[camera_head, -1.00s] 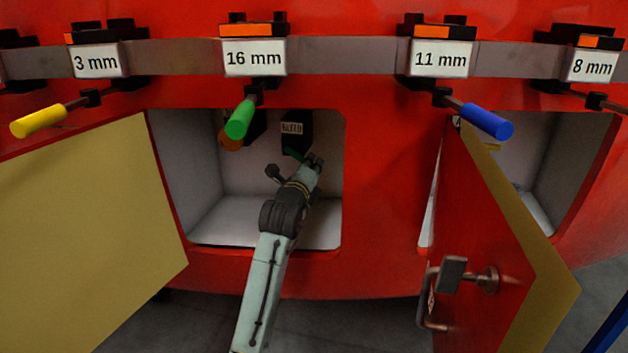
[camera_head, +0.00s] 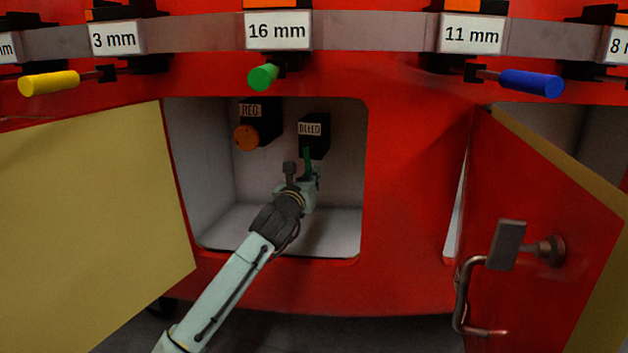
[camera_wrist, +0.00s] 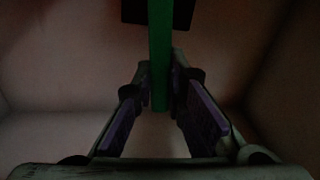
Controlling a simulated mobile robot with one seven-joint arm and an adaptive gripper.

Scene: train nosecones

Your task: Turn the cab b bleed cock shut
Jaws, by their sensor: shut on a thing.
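The bleed cock is a black block (camera_head: 314,140) labelled BLEED on the back wall of an open white-lined compartment. Its green handle (camera_head: 307,158) points nearly straight down from the block. My gripper (camera_head: 309,176) is inside the compartment, just below the block, and is shut on the handle's lower part. In the wrist view the green handle (camera_wrist: 160,45) runs upright between my two purple-padded fingers (camera_wrist: 160,93). The dark block (camera_wrist: 135,10) shows at the top there. No cab marking is readable.
An orange knob (camera_head: 246,138) labelled REG is left of the cock. The yellow-faced door (camera_head: 90,210) stands open at left, a red door (camera_head: 535,215) at right. Above are a green-handled lever (camera_head: 263,77), a yellow one (camera_head: 49,83) and a blue one (camera_head: 531,83).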

